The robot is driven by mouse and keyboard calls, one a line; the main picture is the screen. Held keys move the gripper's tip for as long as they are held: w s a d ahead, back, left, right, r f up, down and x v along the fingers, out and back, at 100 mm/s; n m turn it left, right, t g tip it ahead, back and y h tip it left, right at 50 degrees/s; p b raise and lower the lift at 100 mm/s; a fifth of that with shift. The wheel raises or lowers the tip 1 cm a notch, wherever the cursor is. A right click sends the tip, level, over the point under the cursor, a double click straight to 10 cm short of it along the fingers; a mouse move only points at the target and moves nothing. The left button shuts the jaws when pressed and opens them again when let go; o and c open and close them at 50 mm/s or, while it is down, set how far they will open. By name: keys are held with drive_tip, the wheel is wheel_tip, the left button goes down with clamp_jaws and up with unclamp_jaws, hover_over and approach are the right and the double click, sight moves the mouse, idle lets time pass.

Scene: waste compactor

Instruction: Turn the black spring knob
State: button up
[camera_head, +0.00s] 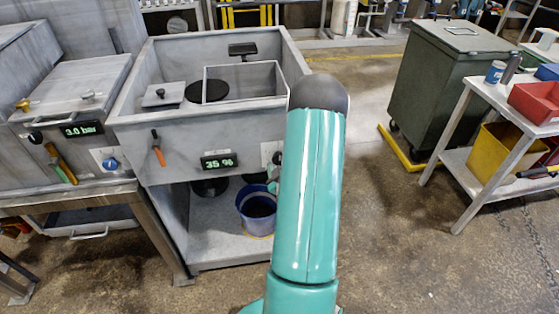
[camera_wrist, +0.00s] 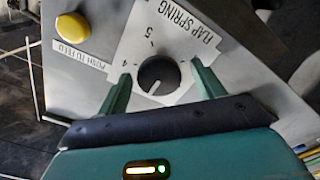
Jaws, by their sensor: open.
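The black spring knob (camera_wrist: 158,75) sits on a white plate labelled FLAP SPRING (camera_wrist: 190,28) in the wrist view. A white pointer line on the knob faces down and left in that picture. My gripper (camera_wrist: 161,73) is open, with one green finger on the left of the knob and one on the right. I cannot tell whether the fingers touch it or how deep they reach. In the head view my teal arm covers the knob and most of my gripper; only an edge of a white plate (camera_head: 267,150) shows beside the arm.
A yellow button (camera_wrist: 73,27) labelled PUSH TO FEED lies left of the knob. The compactor (camera_head: 135,135) carries an orange-handled lever (camera_head: 158,150) and a 35 % display (camera_head: 218,162). A blue bucket (camera_head: 257,209) stands below. A green bin (camera_head: 440,85) and cart (camera_head: 465,95) stand right.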

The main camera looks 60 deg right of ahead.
drive_tip(key=shift+s+a+r, duration=0.1)
drive_tip(key=shift+s+r, duration=0.05)
drive_tip(key=c, duration=1)
